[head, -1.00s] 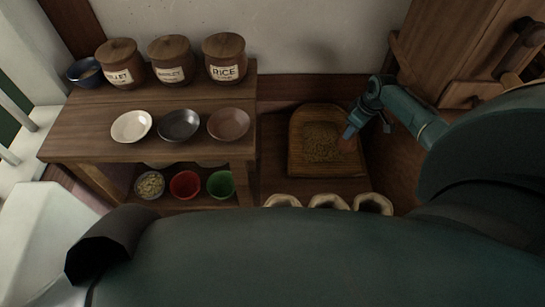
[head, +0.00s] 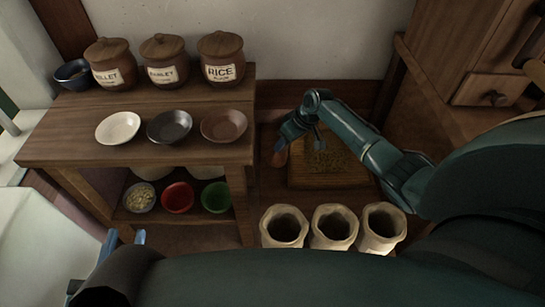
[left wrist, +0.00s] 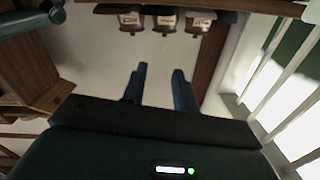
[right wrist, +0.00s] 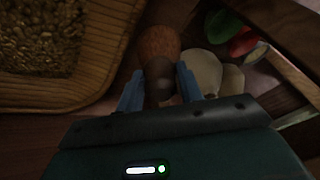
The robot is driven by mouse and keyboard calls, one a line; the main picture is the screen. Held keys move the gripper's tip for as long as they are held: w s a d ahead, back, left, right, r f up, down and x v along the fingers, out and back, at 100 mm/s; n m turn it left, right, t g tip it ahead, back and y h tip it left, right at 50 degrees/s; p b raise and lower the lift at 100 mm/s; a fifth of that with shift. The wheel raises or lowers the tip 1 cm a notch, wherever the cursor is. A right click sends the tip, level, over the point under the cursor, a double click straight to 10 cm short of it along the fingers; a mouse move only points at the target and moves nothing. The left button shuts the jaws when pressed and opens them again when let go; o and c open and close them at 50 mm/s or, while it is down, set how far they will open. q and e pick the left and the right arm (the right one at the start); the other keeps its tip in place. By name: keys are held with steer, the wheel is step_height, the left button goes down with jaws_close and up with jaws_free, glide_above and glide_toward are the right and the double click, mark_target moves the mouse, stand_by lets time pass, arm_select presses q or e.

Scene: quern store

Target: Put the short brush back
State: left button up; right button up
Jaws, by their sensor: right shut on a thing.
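The short brush has reddish-brown bristles (right wrist: 159,42) and a dark handle (right wrist: 158,75). My right gripper (head: 284,142) is shut on it, between the shelf table and the wooden grain tray (head: 327,183). In the right wrist view the blue fingers (right wrist: 158,88) sit on either side of the handle, with the bristles pointing away from the gripper. The bristles also show below the gripper in the head view (head: 281,158). My left gripper (left wrist: 160,85) is open and empty. Its fingertips show at the lower left of the head view (head: 125,238).
A shelf table (head: 70,130) at the left holds labelled jars (head: 221,58) and shallow bowls (head: 224,126), with coloured bowls (head: 177,197) on its lower shelf. Three cloth sacks (head: 333,227) stand in front of the tray. A wooden cabinet (head: 455,75) is at the right.

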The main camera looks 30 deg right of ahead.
mark_target(272, 150)
steer(key=shift+b+x, duration=0.45)
steer(key=shift+x, duration=0.55)
steer(key=shift+f+b, duration=0.35)
steer(key=shift+b, duration=0.05)
steer(key=shift+f, duration=0.15)
steer(key=shift+w+a+f+b, duration=0.15)
steer(key=shift+f+b, duration=0.35)
steer(key=shift+b, duration=0.25)
steer(key=shift+w+a+r+g+h+b, duration=0.2)
steer(key=shift+w+a+g+h, duration=0.1)
steer(key=shift+a+h, duration=0.25)
steer(key=shift+w+a+r+g+h+b, duration=0.2)
steer(key=shift+w+a+h, duration=0.15)
steer(key=shift+a+h, duration=0.2)
steer(key=shift+w+a+f+g+h+b, duration=0.15)
steer(key=shift+a+g+h+b, duration=0.15)
steer(key=shift+h+b, duration=0.25)
steer(key=shift+s+d+f+b, duration=0.2)
steer(key=shift+f+b, duration=0.4)
steer(key=shift+f, duration=0.1)
arm_select(q)
steer(key=shift+d+t+h, duration=0.6)
steer(key=shift+d+h, duration=0.3)
steer(key=shift+h, duration=0.3)
